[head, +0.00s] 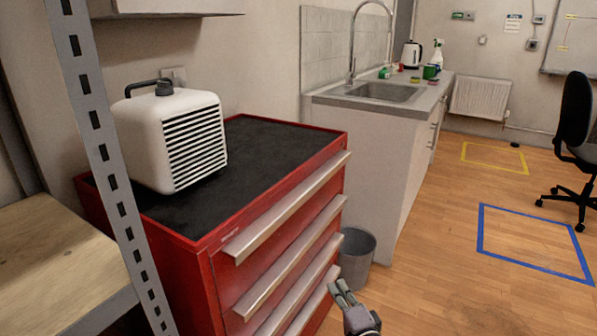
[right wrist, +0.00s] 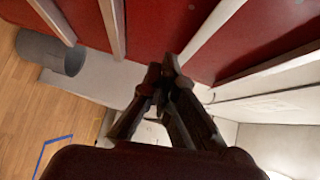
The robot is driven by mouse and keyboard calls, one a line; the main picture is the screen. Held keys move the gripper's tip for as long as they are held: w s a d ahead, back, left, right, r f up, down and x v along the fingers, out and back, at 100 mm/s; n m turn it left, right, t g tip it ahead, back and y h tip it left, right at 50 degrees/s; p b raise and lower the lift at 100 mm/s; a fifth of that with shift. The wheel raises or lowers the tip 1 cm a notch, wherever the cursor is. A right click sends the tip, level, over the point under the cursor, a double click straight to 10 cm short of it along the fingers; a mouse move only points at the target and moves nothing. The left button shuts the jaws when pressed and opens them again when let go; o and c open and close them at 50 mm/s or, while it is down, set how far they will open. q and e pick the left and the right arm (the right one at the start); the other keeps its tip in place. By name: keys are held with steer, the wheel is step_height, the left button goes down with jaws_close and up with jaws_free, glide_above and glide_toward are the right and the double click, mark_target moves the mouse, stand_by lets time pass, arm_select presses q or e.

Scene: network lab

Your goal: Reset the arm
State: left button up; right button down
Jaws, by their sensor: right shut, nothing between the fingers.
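My right gripper (head: 341,289) shows at the bottom of the head view, beside the lower drawers of a red tool cabinet (head: 210,280). It is shut and holds nothing. In the right wrist view the right gripper (right wrist: 160,75) has its fingertips together in front of the red drawer fronts (right wrist: 245,40) and their pale handles; I cannot tell whether it touches them. My left gripper is not in view.
A white heater-like box (head: 160,140) stands on the cabinet's black top. A grey bin (head: 357,258) stands on the floor beside the cabinet. A sink counter (head: 370,105) is behind. A metal shelf post (head: 105,160) is at left. Open floor and an office chair (head: 577,125) are at right.

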steer(key=s+f+n+g, duration=0.8)
steer(key=s+f+n, duration=0.2)
steer(key=s+f, duration=0.65)
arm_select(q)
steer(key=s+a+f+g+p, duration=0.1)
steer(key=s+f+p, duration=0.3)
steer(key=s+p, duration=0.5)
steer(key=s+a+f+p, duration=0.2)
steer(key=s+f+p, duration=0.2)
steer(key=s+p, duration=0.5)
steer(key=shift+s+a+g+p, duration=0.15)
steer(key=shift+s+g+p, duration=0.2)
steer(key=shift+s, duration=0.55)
arm_select(e)
steer(key=s+d+f+n+g+h, duration=0.1)
steer(key=s+f, duration=0.4)
steer(key=s, duration=0.7)
steer(key=s+d+f+n+g+h, duration=0.1)
steer(key=s+d+f+n+g, duration=0.2)
steer(key=s, duration=1)
steer(key=s+d+f+n+g+h, duration=0.1)
steer(key=s+d+f, duration=0.5)
steer(key=s, duration=0.6)
step_height(320, 180, down, 2)
steer(key=n+g, duration=0.1)
steer(key=g, duration=0.1)
steer(key=shift+s+d+n+g+h, duration=0.2)
steer(key=shift+d+n+g+h, duration=0.05)
steer(key=shift+n+g+h, duration=0.15)
